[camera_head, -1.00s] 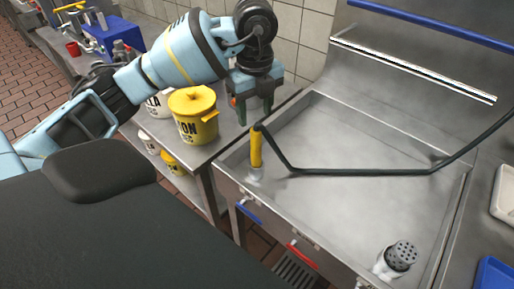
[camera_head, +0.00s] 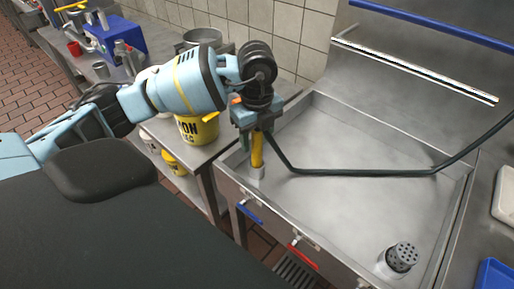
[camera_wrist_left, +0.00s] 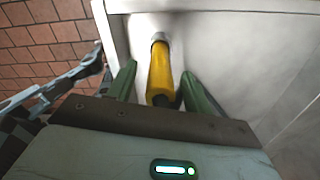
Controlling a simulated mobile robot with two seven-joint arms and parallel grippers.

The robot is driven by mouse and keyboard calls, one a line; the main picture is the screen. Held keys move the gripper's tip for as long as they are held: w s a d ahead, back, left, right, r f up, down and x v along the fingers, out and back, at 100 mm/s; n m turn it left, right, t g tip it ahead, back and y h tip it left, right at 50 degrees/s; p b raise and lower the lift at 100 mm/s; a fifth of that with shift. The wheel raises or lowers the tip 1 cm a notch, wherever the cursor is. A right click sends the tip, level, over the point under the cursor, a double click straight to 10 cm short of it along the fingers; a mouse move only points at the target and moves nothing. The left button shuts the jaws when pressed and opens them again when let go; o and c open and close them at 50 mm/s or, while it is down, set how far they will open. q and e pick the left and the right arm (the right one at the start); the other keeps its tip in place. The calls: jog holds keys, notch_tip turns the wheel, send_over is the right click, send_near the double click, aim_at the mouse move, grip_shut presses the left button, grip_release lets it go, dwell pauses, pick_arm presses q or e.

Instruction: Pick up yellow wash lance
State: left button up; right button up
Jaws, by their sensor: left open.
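The yellow wash lance (camera_head: 257,150) stands upright in the front left corner of the steel sink, with a dark hose running from its top. My left gripper (camera_head: 251,139) is at the lance's upper part, pointing down. In the left wrist view the lance (camera_wrist_left: 160,75) lies between the two green fingers of my left gripper (camera_wrist_left: 158,82). The fingers are open, with a gap on each side of the lance. My right gripper is not in view.
The steel sink (camera_head: 340,130) is mostly empty. The dark hose (camera_head: 360,172) crosses it to the right. A yellow bucket (camera_head: 198,130) stands on the counter to the left, partly behind my arm.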

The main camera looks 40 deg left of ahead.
pick_arm(q)
grip_shut()
jog(key=shift+r, duration=0.1)
dwell(0.3)
